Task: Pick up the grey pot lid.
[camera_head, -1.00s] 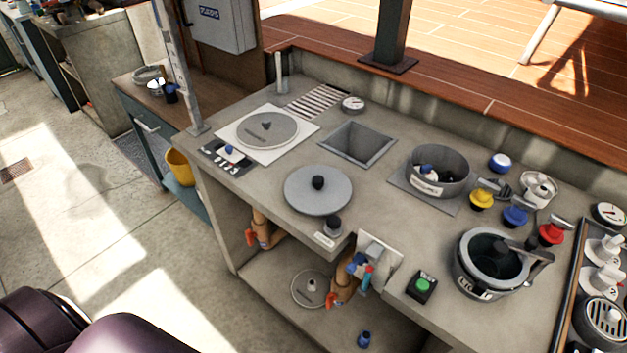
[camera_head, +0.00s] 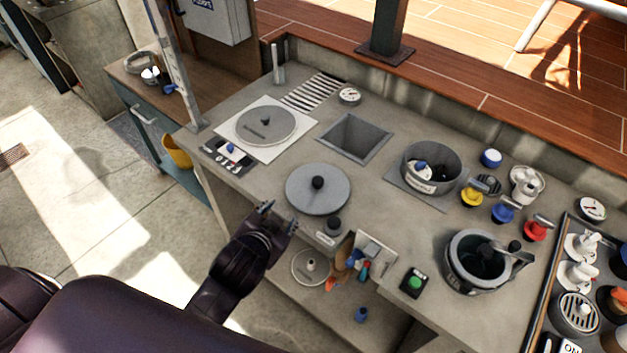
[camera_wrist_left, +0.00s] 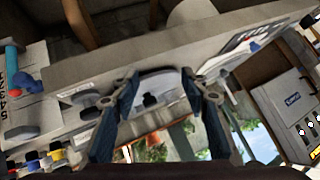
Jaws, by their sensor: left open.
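The grey pot lid (camera_head: 330,200), a flat round disc with a black knob, lies on the concrete counter near its front edge. My left gripper (camera_head: 280,216) is open and empty, just in front and to the left of the lid, near the counter edge. In the left wrist view the lid (camera_wrist_left: 158,82) and its dark knob show between the two spread fingers (camera_wrist_left: 160,76), beyond the tips. The fingers appear apart from the lid. My right gripper is in neither view.
Another grey disc (camera_head: 258,132) with a knob sits on a white square plate. A square opening (camera_head: 354,138) lies behind the lid. A grey pot (camera_head: 432,168) and a dark pot (camera_head: 477,262) stand right.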

